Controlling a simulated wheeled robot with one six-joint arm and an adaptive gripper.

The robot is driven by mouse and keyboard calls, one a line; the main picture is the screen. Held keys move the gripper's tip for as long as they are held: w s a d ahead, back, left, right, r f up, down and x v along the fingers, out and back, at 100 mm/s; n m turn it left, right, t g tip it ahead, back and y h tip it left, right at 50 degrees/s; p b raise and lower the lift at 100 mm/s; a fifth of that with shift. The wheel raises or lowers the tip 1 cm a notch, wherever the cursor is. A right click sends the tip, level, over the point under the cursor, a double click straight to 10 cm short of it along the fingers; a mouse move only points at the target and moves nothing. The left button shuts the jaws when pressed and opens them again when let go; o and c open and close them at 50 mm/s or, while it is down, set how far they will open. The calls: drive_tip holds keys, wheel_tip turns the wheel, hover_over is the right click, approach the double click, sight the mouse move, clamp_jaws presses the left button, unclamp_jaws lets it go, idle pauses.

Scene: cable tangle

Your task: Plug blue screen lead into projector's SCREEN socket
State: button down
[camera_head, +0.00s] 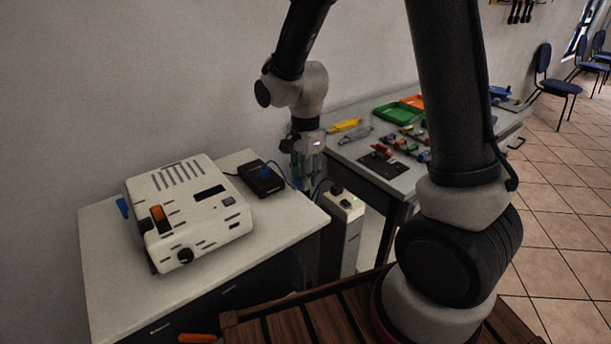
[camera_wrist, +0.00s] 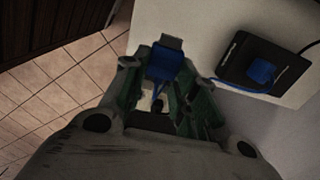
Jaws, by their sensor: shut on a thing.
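My gripper (camera_head: 308,170) hangs beyond the right edge of the white-topped cabinet, right of the projector and apart from it. In the wrist view, its green fingers (camera_wrist: 168,80) are shut on the blue plug (camera_wrist: 164,62) of a lead; the plug's grey tip points away from my palm. The white projector (camera_head: 190,210) sits on the cabinet, with an orange switch, a black knob and small dark openings on its casing. I cannot read any socket label, so I cannot tell which is SCREEN.
A black box (camera_head: 262,178) with a blue part on top lies between projector and gripper, also in the wrist view (camera_wrist: 240,68). A white upright unit (camera_head: 346,207) with a black plug stands below my gripper. A cluttered workbench (camera_head: 398,182) is behind. The cabinet top (camera_head: 110,290) is clear in front.

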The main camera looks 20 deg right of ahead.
drive_tip(key=shift+s+a, duration=0.1)
drive_tip(key=shift+a, duration=0.3)
drive_tip(key=s+a+f+m, duration=0.2)
drive_tip(key=s+a+m, duration=0.6)
drive_tip(key=m, duration=0.9)
drive_tip(key=s+a+f+m, duration=0.2)
drive_tip(key=s+a+m, duration=0.55)
drive_tip(key=m, duration=0.85)
drive_tip(key=shift+w+a+f+n, duration=0.1)
drive_tip(key=shift+w+a+n, duration=0.5)
drive_tip(key=shift+n, duration=1.9)
drive_tip(key=shift+w+n, duration=1.05)
drive_tip(key=shift+n, duration=1.45)
drive_tip(key=shift+w+a+f+n, duration=0.1)
drive_tip(key=shift+w+a+n, duration=0.5)
drive_tip(key=shift+n, duration=1.9)
